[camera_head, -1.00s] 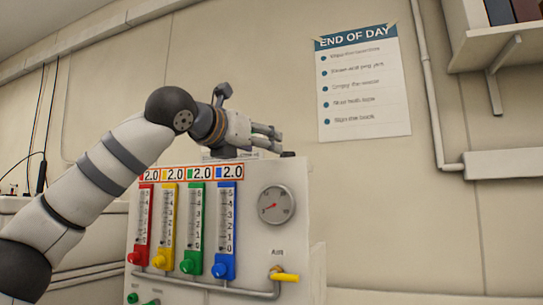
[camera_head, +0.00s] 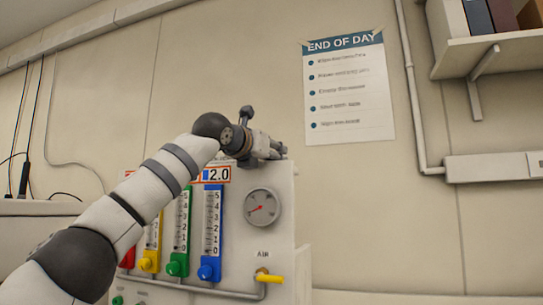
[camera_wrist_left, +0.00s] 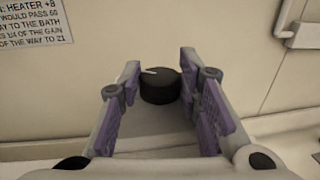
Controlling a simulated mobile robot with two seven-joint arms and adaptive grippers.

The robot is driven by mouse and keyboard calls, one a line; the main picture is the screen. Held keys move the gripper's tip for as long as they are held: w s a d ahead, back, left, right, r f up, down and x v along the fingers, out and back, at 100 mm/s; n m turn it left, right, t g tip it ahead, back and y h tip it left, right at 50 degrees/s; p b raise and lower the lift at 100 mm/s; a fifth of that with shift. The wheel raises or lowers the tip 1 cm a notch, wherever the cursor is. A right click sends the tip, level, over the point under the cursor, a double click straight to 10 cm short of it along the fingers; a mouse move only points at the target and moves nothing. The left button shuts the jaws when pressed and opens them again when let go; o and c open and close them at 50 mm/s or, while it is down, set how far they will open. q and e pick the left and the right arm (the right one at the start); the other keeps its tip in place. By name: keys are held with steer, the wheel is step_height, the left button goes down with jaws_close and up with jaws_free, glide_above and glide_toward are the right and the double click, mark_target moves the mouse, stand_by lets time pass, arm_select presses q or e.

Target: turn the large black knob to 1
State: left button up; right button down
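The large black knob (camera_wrist_left: 160,87) shows in the left wrist view, a dark round knob with a pale pointer mark on its top, on a flat light surface. My left gripper (camera_wrist_left: 160,95) is open, with one purple-padded finger on each side of the knob. Gaps show between the pads and the knob, so they look apart. In the head view my left gripper (camera_head: 277,153) is at the top of the panel cabinet, and the knob is hidden there. No scale numbers around the knob are readable. My right gripper is not in view.
The cabinet front (camera_head: 281,232) carries colored flow tubes, a round gauge (camera_head: 262,207) and a yellow valve handle (camera_head: 270,278). A printed notice (camera_wrist_left: 36,22) is on the wall behind the knob. The wall shelf (camera_head: 490,52) is at the upper right, away from my arm.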

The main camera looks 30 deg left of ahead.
arm_select(q)
steer(key=c, duration=0.4)
steer(key=shift+o, duration=0.2)
steer(key=shift+n+y, duration=0.3)
steer(key=shift+y, duration=0.2)
steer(key=n+y, duration=0.1)
steer(key=y, duration=0.1)
steer(key=n+g+y, duration=0.1)
steer(key=shift+d+r+n+y, duration=0.1)
steer(key=shift+d+n+y, duration=0.2)
steer(key=shift+y, duration=0.1)
steer(key=shift+w+n+g+y, duration=0.15)
steer(key=shift+n+g+y, duration=1.1)
steer(key=shift+y, duration=0.75)
steer(key=shift+n, duration=0.35)
steer(key=o, duration=1.2)
